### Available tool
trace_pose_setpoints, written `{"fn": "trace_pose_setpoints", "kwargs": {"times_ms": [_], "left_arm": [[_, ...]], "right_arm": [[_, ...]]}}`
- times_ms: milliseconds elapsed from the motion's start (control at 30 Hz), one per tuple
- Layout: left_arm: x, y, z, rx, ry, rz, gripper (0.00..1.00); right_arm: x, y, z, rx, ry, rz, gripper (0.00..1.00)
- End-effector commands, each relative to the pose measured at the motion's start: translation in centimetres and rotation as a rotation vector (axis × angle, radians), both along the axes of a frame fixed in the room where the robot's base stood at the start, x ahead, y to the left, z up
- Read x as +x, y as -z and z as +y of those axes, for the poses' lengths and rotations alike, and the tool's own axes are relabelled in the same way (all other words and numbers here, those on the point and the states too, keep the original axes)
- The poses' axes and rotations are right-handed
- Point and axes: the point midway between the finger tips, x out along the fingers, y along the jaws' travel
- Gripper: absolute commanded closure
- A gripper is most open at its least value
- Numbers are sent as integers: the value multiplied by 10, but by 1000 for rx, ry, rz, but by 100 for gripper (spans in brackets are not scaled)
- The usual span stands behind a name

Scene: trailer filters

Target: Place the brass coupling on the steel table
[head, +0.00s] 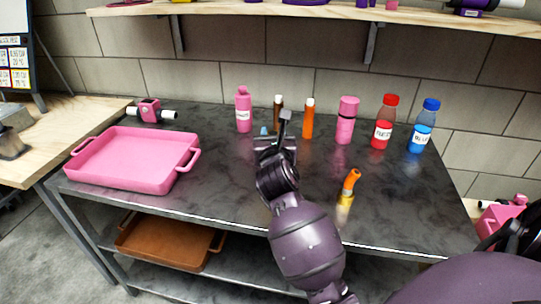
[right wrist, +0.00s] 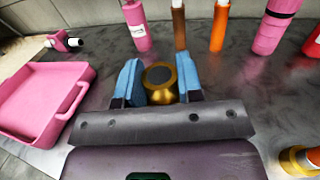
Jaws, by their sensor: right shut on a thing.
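The brass coupling (right wrist: 162,88) is a short round gold piece with a dark top. In the right wrist view it sits between the two blue finger pads of my right gripper (right wrist: 160,78), which is shut on it. In the head view my right gripper (head: 273,135) is over the middle of the dark steel table (head: 235,195), and hides the coupling. I cannot tell whether the coupling touches the tabletop. My left gripper is not in view.
A pink tray (head: 135,160) stands on the table's left, with a pink-and-white device (head: 150,112) behind it. Several bottles, including a red one (head: 384,122) and a blue one (head: 423,127), line the back. An orange-and-brass piece (head: 349,186) stands right of my arm.

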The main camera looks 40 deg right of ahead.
Motion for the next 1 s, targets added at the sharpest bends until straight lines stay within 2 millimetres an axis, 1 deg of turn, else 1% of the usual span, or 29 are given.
{"fn": "trace_pose_setpoints", "kwargs": {"times_ms": [67, 233, 300, 367, 533, 700, 900, 933, 1000], "left_arm": [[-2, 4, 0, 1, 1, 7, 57], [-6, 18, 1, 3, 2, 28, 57], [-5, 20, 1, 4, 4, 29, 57], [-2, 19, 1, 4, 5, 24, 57], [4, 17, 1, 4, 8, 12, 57], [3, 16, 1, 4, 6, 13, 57], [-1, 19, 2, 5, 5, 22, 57], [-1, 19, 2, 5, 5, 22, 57], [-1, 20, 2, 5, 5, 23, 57]], "right_arm": [[0, 9, 0, 0, 0, 2, 100], [0, 40, 0, 2, 1, 10, 100], [0, 50, 0, 1, 0, 8, 100], [0, 55, 0, 1, 0, 7, 100], [0, 56, 0, 0, -1, -1, 100], [0, 55, 0, 0, 0, -2, 100], [0, 59, 0, -1, 0, -1, 100], [0, 59, 0, 1, 0, -1, 62], [0, 59, 0, 1, 0, -1, 51]]}}
